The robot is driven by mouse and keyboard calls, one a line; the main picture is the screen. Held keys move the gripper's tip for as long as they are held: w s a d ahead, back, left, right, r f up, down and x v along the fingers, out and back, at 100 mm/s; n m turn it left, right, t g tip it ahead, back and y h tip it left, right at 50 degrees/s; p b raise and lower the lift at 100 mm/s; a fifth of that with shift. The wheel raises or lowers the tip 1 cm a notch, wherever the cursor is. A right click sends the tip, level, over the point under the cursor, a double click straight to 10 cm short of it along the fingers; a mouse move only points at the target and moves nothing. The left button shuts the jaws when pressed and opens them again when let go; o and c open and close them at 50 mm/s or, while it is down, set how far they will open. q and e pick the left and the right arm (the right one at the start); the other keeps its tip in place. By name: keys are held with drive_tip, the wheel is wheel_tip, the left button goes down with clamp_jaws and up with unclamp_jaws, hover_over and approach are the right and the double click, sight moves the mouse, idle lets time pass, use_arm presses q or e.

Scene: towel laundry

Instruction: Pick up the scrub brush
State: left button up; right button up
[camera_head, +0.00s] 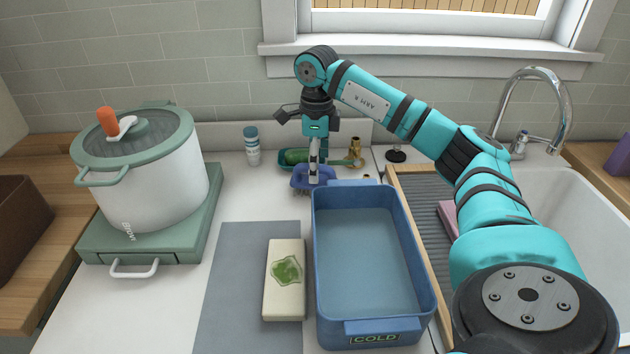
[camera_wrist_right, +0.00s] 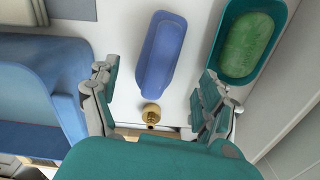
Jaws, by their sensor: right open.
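The scrub brush, a blue-violet block (camera_head: 328,175) with bristles showing at its lower left, lies on the white counter behind the blue tub. In the right wrist view the brush (camera_wrist_right: 163,52) is long and lies between the lines of my two fingers, mostly beyond their tips. My right gripper (camera_head: 314,177) points down over the brush in the head view, its fingers overlapping it. In the right wrist view the gripper (camera_wrist_right: 157,85) is open, a finger on each side, with nothing held. Whether the fingers touch the brush cannot be told. My left gripper is not in view.
A blue tub marked COLD (camera_head: 370,255) stands close in front. A green soap dish (camera_head: 284,152) and brass fitting (camera_wrist_right: 151,113) are near the brush. A white bottle (camera_head: 252,150), large pot (camera_head: 160,180) and soap-like block (camera_head: 285,305) stand left. The sink (camera_head: 560,205) is right.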

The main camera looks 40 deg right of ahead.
drive_tip(key=shift+a+f+p, duration=0.15)
drive_tip(key=shift+f+p, duration=0.3)
drive_tip(key=shift+f, duration=2.5)
drive_tip(key=c, duration=1.4)
drive_tip(key=shift+o, duration=0.2)
